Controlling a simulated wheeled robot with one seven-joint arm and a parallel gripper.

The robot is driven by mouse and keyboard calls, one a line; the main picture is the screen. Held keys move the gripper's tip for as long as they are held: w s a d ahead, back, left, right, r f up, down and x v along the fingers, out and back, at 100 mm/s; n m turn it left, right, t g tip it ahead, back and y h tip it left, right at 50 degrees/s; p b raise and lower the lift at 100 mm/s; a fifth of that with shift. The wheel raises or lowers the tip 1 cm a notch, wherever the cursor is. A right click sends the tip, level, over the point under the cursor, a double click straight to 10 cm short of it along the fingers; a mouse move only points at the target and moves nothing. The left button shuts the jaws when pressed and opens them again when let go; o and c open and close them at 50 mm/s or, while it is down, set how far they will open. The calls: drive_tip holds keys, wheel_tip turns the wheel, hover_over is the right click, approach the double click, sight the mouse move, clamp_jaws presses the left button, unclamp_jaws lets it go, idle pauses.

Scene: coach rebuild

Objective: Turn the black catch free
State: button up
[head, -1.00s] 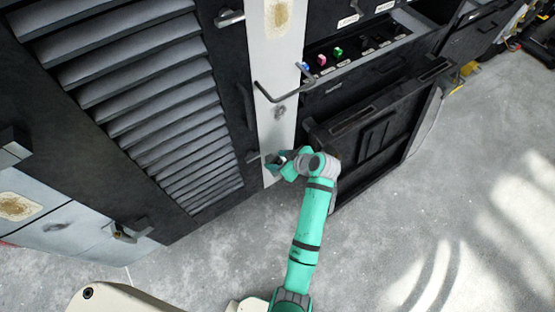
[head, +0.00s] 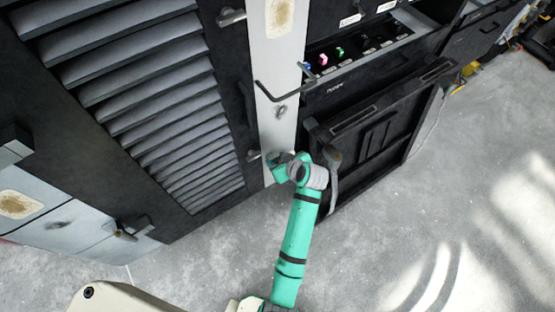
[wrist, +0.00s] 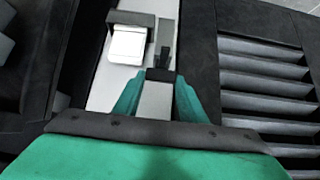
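A black catch (wrist: 163,62) stands on the pale strip (wrist: 108,82) in the wrist view, with its narrow upright part pointing away from my gripper. My gripper (wrist: 161,78) has its two teal fingers apart, one on each side of the catch's base. The dark base fills the space between the fingertips; I cannot tell whether they press on it. In the head view my gripper (head: 276,160) is at the low end of the pale strip (head: 283,135), and it hides the catch there.
A louvred black panel (head: 165,95) lies left of the strip. A bent bar handle (head: 285,97) sticks out above my gripper. An open black panel (head: 375,140) stands close to the right of my wrist. The grey floor (head: 400,240) in front is clear.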

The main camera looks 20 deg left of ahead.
drive_tip(key=o, duration=0.4)
drive_tip(key=shift+r, duration=0.1)
drive_tip(key=v, duration=1)
drive_tip(key=shift+s+d+r, duration=0.15)
drive_tip(key=shift+s+d, duration=0.1)
